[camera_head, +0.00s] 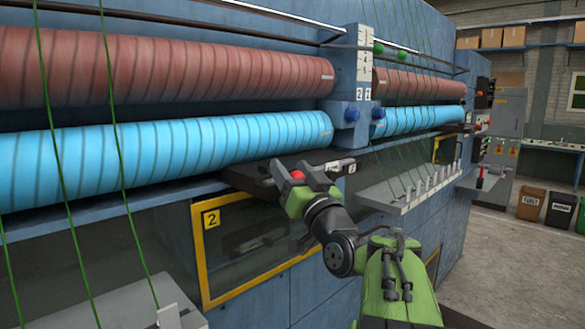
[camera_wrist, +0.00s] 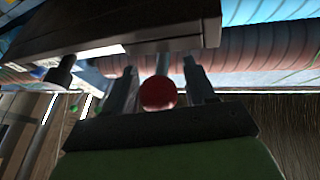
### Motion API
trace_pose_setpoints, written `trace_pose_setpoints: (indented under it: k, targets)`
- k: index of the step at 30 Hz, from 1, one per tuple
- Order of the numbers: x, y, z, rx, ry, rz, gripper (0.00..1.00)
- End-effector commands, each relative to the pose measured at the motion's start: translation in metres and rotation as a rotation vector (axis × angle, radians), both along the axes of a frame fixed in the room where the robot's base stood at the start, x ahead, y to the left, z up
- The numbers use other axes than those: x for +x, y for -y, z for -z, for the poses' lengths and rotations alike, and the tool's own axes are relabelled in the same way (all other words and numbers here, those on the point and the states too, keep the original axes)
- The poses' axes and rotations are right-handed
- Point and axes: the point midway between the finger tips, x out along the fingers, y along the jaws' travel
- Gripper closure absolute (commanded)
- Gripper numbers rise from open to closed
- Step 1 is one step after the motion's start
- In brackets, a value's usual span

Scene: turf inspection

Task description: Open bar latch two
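A yellow-framed dark panel marked 2 (camera_head: 210,217) is low on the machine's front in the head view. Just above its right part lies a dark flat bar (camera_head: 250,178), with a small pale label at its right end. A red round knob (camera_head: 297,174) shows between the fingers of my gripper (camera_head: 299,173). In the wrist view the red knob (camera_wrist: 158,93) is between the two fingers, with narrow gaps seen on both sides; contact is not clear. The dark bar (camera_wrist: 110,40) crosses the upper left of that view.
Blue rolls (camera_head: 160,150) and red rolls (camera_head: 160,68) run along the machine above my gripper. Green threads (camera_head: 115,135) hang in front. A pegged ledge (camera_head: 410,190) juts out at right. Bins (camera_head: 531,203) stand far right, with clear floor before them.

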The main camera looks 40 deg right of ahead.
Motion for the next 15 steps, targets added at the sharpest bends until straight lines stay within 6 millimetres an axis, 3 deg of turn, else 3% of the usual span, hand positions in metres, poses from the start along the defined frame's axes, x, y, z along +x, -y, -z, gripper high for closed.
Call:
trace_pose_setpoints:
  k: [1,10,15]
  targets:
    - [-0.0002,0.0,0.0002,0.0,0.0,0.0,0.53]
    - [-0.0004,0.0,0.0002,0.0,0.0,0.0,0.99]
    - [-0.0004,-0.0001,0.0001,0.0,0.0,0.0,1.0]
